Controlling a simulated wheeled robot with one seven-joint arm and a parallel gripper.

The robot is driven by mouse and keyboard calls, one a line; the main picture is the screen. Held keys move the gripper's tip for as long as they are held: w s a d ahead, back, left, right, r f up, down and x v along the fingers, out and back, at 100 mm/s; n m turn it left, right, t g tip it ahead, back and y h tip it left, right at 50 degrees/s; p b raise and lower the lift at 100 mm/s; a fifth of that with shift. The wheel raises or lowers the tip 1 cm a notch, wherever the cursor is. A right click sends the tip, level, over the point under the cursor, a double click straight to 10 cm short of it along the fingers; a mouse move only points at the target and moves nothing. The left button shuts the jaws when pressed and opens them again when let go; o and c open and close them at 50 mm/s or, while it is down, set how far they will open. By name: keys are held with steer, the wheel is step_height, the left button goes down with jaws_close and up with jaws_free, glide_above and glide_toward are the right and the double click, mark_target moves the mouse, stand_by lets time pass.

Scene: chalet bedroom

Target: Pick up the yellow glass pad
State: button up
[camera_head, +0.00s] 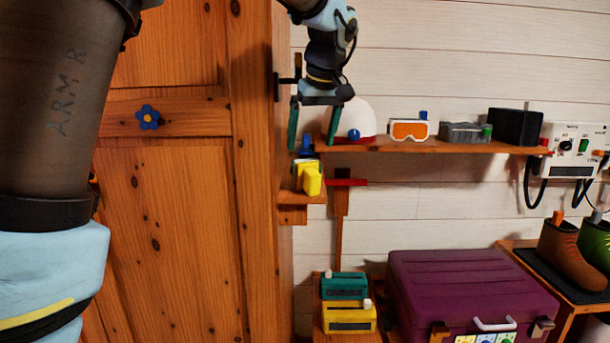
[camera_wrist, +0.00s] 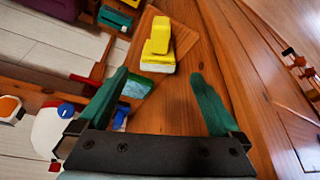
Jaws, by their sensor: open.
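The yellow glass pad (camera_head: 312,183) sits on a small wooden corner shelf (camera_head: 288,198) beside the wooden cabinet. In the wrist view the pad (camera_wrist: 160,38) shows a yellow grip on top and a pale whitish underside, and it lies just beyond my fingertips. My gripper (camera_head: 312,146) points down above the shelf, with its two green fingers apart and nothing between them. In the wrist view my gripper (camera_wrist: 158,73) is open, and the pad appears between and beyond the finger lines, apart from both.
A green block (camera_wrist: 137,86) lies near the left finger in the wrist view. The wall shelf (camera_head: 400,146) at the right carries a white-and-red helmet (camera_head: 356,118), orange goggles (camera_head: 410,130) and boxes. The cabinet (camera_head: 170,200) stands close on the left. A purple case (camera_head: 460,285) is below.

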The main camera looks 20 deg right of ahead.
mark_target(309, 164)
steer(key=x, duration=0.3)
steer(key=shift+s+p+x, duration=0.15)
steer(key=shift+p+x, duration=0.65)
steer(key=shift+x, duration=0.6)
steer(key=shift+s+p+x, duration=0.15)
steer(key=shift+p+x, duration=0.6)
steer(key=shift+x, duration=0.65)
steer(key=shift+d+f, duration=0.1)
steer(key=shift+f, duration=0.05)
steer(key=shift+c, duration=0.2)
steer(key=c, duration=1.4)
